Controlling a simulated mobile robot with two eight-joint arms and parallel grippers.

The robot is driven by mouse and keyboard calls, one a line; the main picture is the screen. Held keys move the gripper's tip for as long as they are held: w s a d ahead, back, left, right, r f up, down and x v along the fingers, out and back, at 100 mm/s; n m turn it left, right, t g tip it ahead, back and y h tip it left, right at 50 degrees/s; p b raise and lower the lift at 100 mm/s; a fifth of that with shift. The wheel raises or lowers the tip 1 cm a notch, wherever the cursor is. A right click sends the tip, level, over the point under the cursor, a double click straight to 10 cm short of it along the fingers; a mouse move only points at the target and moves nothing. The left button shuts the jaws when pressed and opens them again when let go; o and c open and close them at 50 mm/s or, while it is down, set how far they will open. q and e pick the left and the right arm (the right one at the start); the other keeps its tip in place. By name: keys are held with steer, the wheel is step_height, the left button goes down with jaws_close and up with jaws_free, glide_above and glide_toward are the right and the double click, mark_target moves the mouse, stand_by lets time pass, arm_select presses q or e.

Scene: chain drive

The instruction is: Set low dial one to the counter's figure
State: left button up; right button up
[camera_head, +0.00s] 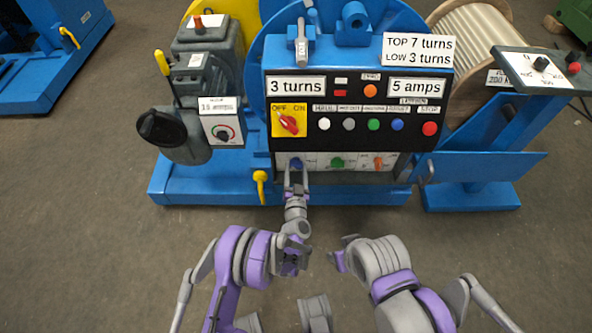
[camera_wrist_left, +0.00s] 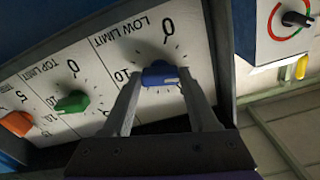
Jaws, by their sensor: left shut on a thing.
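The blue low limit dial (camera_wrist_left: 160,75) sits on a white scale plate marked LOW LIMIT, with a 0 and a 10 readable. Its knob lies roughly level across the left wrist view; its exact setting is unclear. It also shows in the head view (camera_head: 296,163), at the panel's lower left. My left gripper (camera_wrist_left: 160,80) is shut on this dial, one finger on each side. A plate reading "3 turns" (camera_head: 296,87) and a sign reading "TOP 7 turns, LOW 3 turns" (camera_head: 418,50) are on the machine. My right gripper (camera_head: 340,259) is away from the panel, its fingers unclear.
A green top limit dial (camera_wrist_left: 73,102) and an orange dial (camera_wrist_left: 17,123) stand beside the blue one. Above are several push buttons and a red switch (camera_head: 289,122) on yellow. A round-scale dial box (camera_head: 223,131) is at the left. Floor in front is clear.

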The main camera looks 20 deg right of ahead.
stand_by(0.4)
arm_select(q)
steer(key=o, duration=1.4)
steer(key=shift+f, duration=0.1)
